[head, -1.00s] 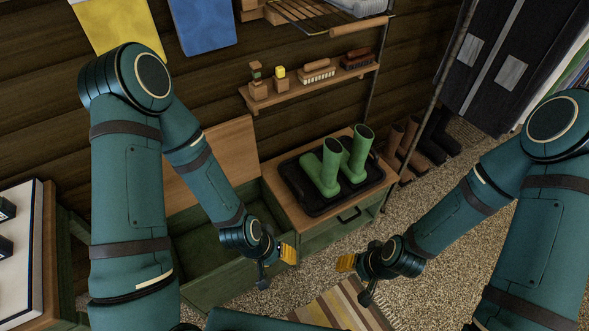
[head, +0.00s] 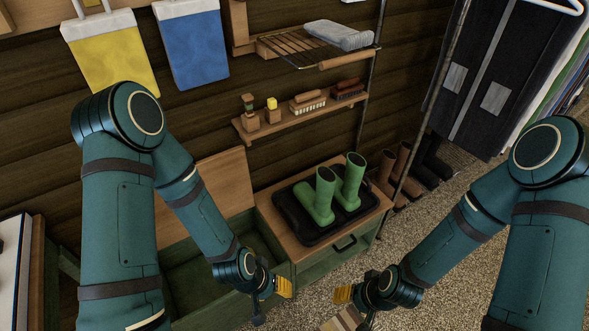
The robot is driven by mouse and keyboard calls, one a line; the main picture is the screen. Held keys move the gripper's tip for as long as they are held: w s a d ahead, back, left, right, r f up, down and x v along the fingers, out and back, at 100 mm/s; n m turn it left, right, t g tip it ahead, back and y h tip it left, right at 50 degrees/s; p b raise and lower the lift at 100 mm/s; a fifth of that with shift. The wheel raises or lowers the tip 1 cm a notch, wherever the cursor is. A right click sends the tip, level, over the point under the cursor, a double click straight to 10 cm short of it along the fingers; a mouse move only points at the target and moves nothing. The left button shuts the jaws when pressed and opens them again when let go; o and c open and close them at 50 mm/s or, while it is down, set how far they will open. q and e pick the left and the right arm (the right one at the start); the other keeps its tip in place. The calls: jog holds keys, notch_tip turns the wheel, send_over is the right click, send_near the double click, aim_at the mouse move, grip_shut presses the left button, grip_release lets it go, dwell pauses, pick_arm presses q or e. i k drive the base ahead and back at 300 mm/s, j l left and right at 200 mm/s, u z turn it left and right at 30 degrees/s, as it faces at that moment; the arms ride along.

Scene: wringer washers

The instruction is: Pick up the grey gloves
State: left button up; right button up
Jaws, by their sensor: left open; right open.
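A grey, soft-looking folded item (head: 338,35) lies on the slatted rack (head: 305,45) high on the wall. It may be the grey gloves, but I cannot make out fingers. My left gripper (head: 284,287) is open and empty, low in front of the open green chest. My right gripper (head: 343,294) is open and empty, a short way to its right. Both grippers are far below the rack and touch nothing that I can see.
A lower shelf (head: 300,118) holds several brushes. The open chest (head: 205,285) has its lid raised. Yellow (head: 110,55) and blue (head: 190,45) cloths hang left. Dark clothing (head: 490,80) hangs right.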

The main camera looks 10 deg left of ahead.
aim_at(344, 38)
jog(key=i+l+u, duration=0.1)
jog(key=u, duration=0.6)
jog(key=l+u, duration=0.45)
jog(key=l, duration=0.55)
jog(key=l+u, duration=0.1)
jog(key=l, duration=0.4)
jog(key=i+l, duration=0.1)
jog(key=l, duration=0.4)
jog(key=u, duration=0.05)
